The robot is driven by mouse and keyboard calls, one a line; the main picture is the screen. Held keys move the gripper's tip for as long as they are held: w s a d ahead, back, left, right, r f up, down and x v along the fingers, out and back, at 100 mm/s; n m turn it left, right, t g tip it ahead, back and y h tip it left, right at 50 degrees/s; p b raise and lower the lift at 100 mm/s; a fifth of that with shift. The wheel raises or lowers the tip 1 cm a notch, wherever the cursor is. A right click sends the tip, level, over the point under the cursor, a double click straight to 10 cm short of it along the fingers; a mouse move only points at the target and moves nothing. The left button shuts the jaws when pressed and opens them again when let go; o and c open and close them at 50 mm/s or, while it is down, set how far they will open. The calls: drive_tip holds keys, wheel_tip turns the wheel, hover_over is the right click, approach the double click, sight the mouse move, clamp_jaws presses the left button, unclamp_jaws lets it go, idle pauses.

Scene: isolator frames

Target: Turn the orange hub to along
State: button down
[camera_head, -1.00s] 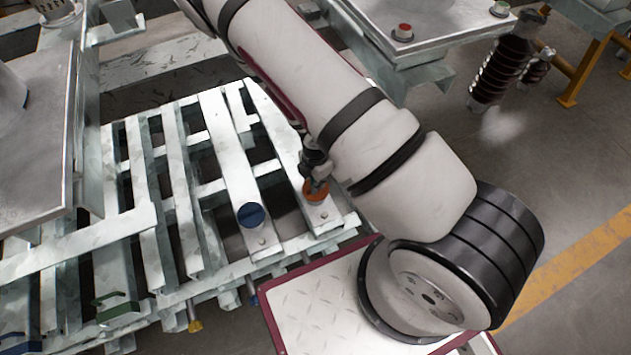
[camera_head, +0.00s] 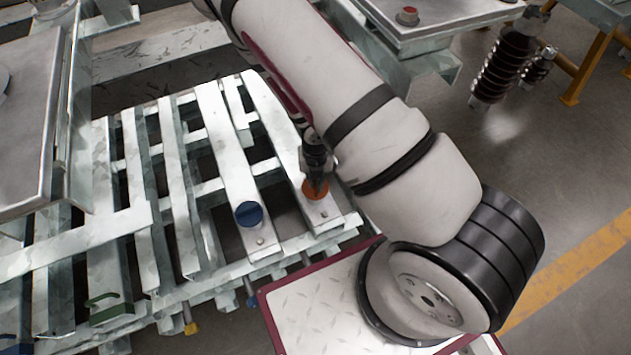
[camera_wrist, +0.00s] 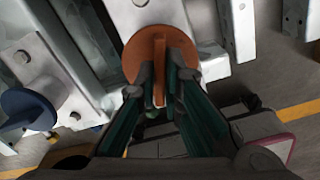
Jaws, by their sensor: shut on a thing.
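The orange hub (camera_head: 315,190) is a round disc near the front end of a pale metal beam, partly hidden behind my gripper (camera_head: 316,184) in the head view. In the wrist view the orange hub (camera_wrist: 158,52) shows as a disc with a raised bar across it, and the bar points toward the camera's lower edge. My gripper (camera_wrist: 160,90) has its two dark green fingers on either side of that bar, shut on it. The fingertips hide part of the bar.
A blue hub (camera_head: 249,214) sits on the neighbouring beam to the left; it also shows in the wrist view (camera_wrist: 28,108). A green handle (camera_head: 110,308) lies lower left.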

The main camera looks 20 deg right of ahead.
sight(315, 182)
drive_tip(key=shift+n+b, duration=0.95)
drive_tip(key=shift+n, duration=1.05)
drive_tip(key=c, duration=1.7)
unclamp_jaws()
drive_tip(key=shift+r, duration=5.95)
